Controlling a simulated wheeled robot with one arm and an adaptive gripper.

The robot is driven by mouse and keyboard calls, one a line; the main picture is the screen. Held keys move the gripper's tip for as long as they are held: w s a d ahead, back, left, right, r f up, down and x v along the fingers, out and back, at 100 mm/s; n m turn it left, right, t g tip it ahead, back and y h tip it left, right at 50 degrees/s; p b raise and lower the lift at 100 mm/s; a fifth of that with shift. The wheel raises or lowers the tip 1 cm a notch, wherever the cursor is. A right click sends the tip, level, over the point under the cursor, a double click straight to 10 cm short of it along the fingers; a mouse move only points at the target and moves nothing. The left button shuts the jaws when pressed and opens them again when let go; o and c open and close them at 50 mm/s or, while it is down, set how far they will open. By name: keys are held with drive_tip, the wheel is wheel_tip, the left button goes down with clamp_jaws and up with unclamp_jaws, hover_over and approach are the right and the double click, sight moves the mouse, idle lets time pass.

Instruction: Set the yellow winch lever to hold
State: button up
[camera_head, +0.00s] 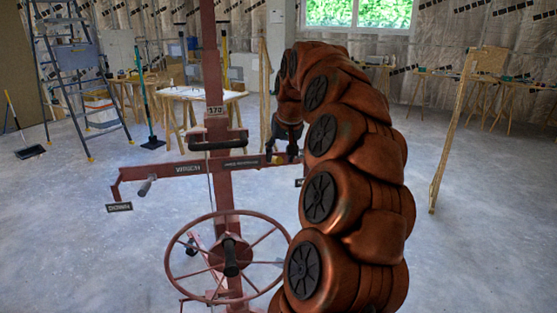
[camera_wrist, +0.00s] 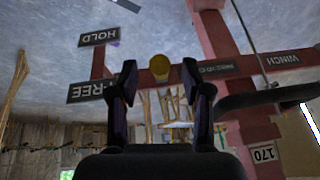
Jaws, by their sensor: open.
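The yellow winch lever (camera_wrist: 160,66) shows as a round yellow end on the red crossbar in the wrist view. My gripper (camera_wrist: 160,80) is open, with one dark finger on each side of the lever end; I cannot tell whether they touch it. The FREE plate (camera_wrist: 92,91) is partly behind the left finger. The HOLD plate (camera_wrist: 98,37) is above it in this upside-down view. In the head view my gripper (camera_head: 284,150) is at the right part of the crossbar, beside a small yellow patch of the lever (camera_head: 270,148).
The red lift mast (camera_head: 214,90) stands upright, with a black handle bar (camera_head: 217,144) above the crossbar and a large spoked wheel (camera_head: 228,258) below. A grey-handled crank (camera_head: 147,186) is at left. A blue ladder (camera_head: 75,75) stands behind. The floor around is mostly clear.

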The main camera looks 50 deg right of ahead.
drive_tip(key=shift+x, duration=1.35)
clamp_jaws()
